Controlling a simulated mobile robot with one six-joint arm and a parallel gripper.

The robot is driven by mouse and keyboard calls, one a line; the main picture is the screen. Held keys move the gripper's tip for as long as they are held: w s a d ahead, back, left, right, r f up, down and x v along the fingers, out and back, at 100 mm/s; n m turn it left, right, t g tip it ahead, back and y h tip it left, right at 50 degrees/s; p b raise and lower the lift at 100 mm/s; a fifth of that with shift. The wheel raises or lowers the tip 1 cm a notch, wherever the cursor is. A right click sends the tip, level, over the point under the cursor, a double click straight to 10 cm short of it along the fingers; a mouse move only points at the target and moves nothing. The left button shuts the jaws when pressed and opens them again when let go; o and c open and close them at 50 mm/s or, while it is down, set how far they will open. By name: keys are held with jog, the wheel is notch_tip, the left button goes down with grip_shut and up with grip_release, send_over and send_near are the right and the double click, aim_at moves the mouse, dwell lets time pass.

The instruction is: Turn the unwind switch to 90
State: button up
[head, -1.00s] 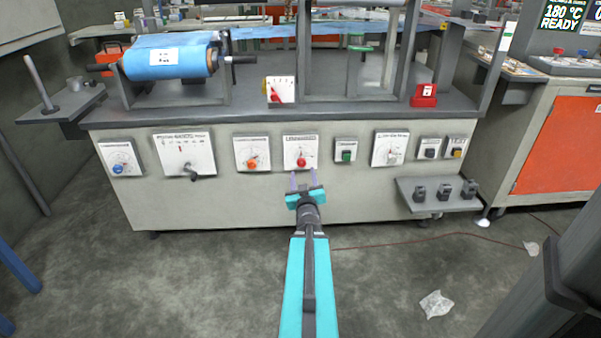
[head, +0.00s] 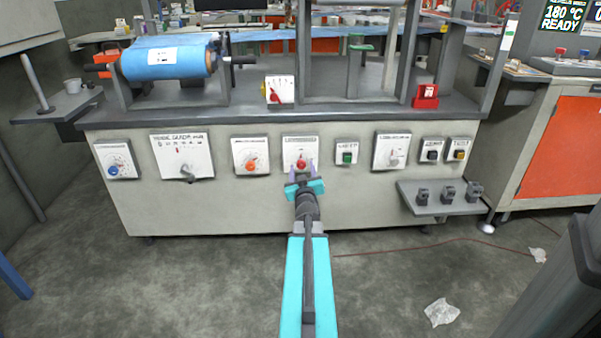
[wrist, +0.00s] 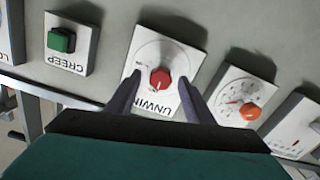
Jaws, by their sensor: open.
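The unwind switch is a red knob (head: 301,164) on a white plate (head: 300,143) on the front of the machine. In the wrist view the red knob (wrist: 160,80) sits on a plate lettered UNWIN, the rest of the word hidden by a finger. My gripper (head: 303,170) is open in front of the lower part of this plate. In the wrist view, my gripper's fingers (wrist: 160,77) stand apart to the left and right of the knob, with nothing held. I cannot tell whether they touch the plate. The knob's pointer and most dial marks are too small to read.
An orange knob (head: 251,167) on a white plate is to the left. A green creep button (head: 347,158) is to the right. A shelf with black blocks (head: 447,194) juts out at the lower right. The floor before the machine is mostly clear.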

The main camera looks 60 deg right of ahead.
jog(key=shift+w+d, duration=0.25)
jog(key=shift+d, duration=0.1)
